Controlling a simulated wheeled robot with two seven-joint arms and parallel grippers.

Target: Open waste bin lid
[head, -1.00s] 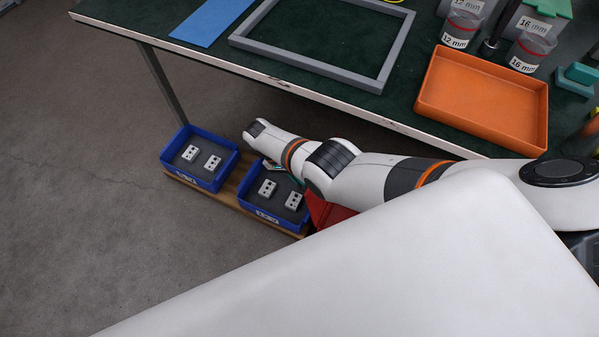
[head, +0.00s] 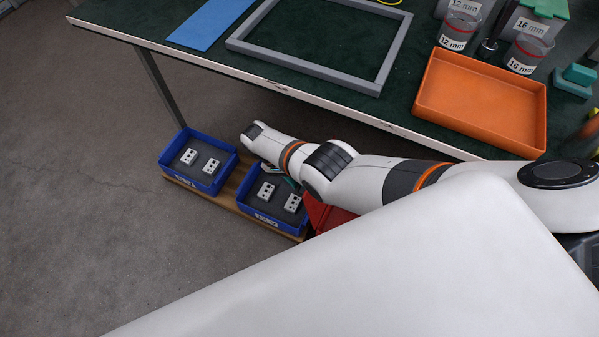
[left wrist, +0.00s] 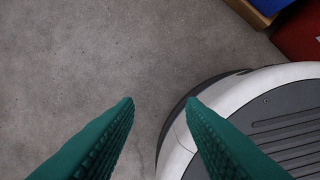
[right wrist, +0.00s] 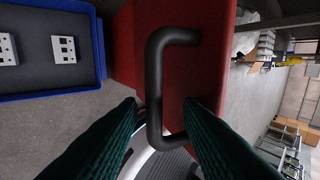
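The red waste bin (right wrist: 200,70) fills the middle of the right wrist view, with a black bar handle (right wrist: 154,90) on its red face. In the head view only a red part of the bin (head: 322,214) shows; my right arm and white body hide the rest. My right gripper (right wrist: 160,104) is open, its two green fingers apart, with the handle's long bar appearing between them. I cannot tell whether either finger touches it. My left gripper (left wrist: 160,101) is open and empty above the floor.
Blue trays (head: 172,182) with grey socket-like parts stand on a wooden board (head: 228,208) beside the bin. The green-topped table (head: 215,50) overhangs behind them, carrying an orange tray (head: 430,112) and a grey frame (head: 300,72). The floor (head: 80,220) at left is clear.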

